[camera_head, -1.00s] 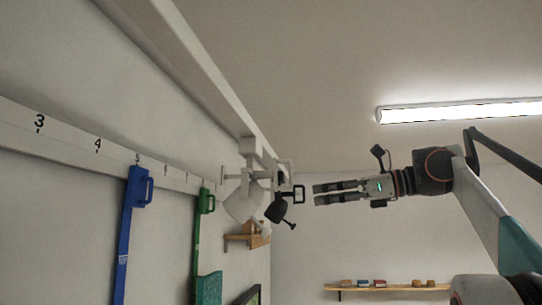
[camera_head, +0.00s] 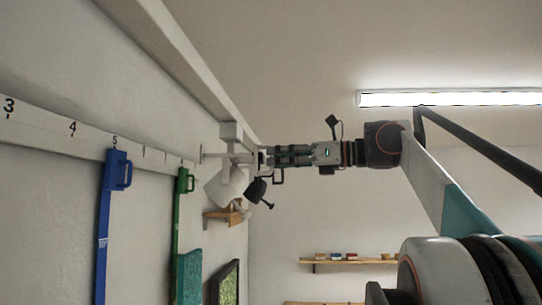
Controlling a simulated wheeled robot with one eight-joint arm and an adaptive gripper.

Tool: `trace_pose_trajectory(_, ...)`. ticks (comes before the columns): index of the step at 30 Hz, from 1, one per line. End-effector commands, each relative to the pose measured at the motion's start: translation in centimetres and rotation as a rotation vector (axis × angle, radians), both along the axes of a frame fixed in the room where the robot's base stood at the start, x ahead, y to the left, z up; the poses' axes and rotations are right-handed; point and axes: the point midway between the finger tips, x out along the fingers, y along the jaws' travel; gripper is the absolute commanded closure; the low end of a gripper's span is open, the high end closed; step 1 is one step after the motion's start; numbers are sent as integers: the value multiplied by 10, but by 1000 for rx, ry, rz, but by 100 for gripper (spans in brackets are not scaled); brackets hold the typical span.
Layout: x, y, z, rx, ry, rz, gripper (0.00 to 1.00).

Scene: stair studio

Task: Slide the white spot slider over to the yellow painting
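The white spot slider hangs from the ceiling rail: a white block (camera_head: 232,131) above and a white lamp head (camera_head: 222,188) below. A second, black spot (camera_head: 257,190) hangs just right of it. My gripper (camera_head: 274,155) is level, pointing left, with its fingertips close to the small handles beside the spots. The two fingers look apart with a narrow gap. I cannot tell whether a handle lies between them or which slider it belongs to. No clearly yellow painting shows.
The white ceiling rail (camera_head: 180,62) runs along the left wall. Below it, a numbered strip (camera_head: 50,122) carries a blue slider (camera_head: 104,220) and a green slider (camera_head: 181,215). A teal panel (camera_head: 188,275) and a framed green picture (camera_head: 228,285) are low on the wall. Wooden shelves hold small things.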

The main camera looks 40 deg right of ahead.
Motion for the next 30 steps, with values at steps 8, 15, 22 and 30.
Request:
trace_pose_trajectory(8,21,12,0,0,0,1,71)
trace_pose_trajectory(15,23,13,0,0,0,0,71)
trace_pose_trajectory(22,22,13,0,0,0,0,100)
trace_pose_trajectory(30,22,13,0,0,-1,0,100)
